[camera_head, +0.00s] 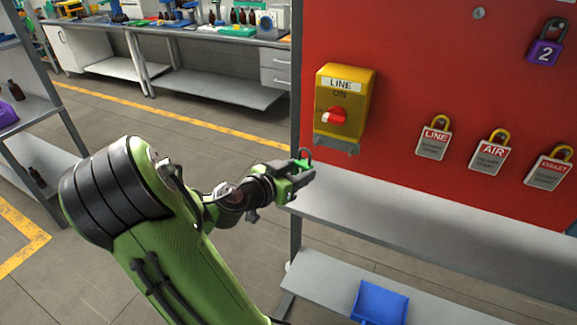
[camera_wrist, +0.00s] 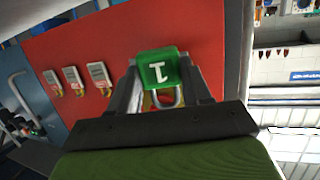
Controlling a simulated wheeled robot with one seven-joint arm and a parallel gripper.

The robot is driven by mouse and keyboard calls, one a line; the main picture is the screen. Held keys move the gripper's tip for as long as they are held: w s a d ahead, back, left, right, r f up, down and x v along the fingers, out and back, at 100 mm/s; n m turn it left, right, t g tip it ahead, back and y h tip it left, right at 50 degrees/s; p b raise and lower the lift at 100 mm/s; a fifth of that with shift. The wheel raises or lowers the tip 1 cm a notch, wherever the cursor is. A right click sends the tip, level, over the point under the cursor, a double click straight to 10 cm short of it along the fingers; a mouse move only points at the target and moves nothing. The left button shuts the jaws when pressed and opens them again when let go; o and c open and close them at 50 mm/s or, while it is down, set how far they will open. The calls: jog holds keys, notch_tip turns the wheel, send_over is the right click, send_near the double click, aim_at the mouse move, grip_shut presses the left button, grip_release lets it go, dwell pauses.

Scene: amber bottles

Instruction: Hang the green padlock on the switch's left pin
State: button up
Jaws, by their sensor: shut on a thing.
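My gripper (camera_head: 304,173) is shut on the green padlock (camera_head: 297,168), in front of the red board and below and left of the yellow switch box. In the wrist view the green padlock (camera_wrist: 160,69) shows a white "1" and sits between my two fingers (camera_wrist: 163,88), with its metal shackle (camera_wrist: 166,100) visible. The yellow switch (camera_head: 357,90) reads "LINE ON" and has a red knob (camera_head: 336,116). A grey bracket with pins (camera_head: 336,145) sits under the switch. The padlock is apart from the pins. In the wrist view the switch is mostly hidden behind the padlock.
On the red board (camera_head: 430,60) hang a purple padlock (camera_head: 544,52) marked 2 and tags LINE (camera_head: 433,143), AIR (camera_head: 490,157) and a third (camera_head: 549,172). A grey shelf (camera_head: 400,215) runs below the board. A blue dustpan-like item (camera_head: 379,301) lies lower down.

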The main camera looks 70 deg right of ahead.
jog(key=shift+d+p, duration=0.3)
jog(key=shift+d, duration=0.7)
jog(key=d+f, duration=0.1)
jog(key=d, duration=0.5)
jog(key=shift+s+d+f, duration=0.2)
jog(key=shift+s+f, duration=0.1)
jog(key=shift+f, duration=0.05)
jog(key=o, duration=1.2)
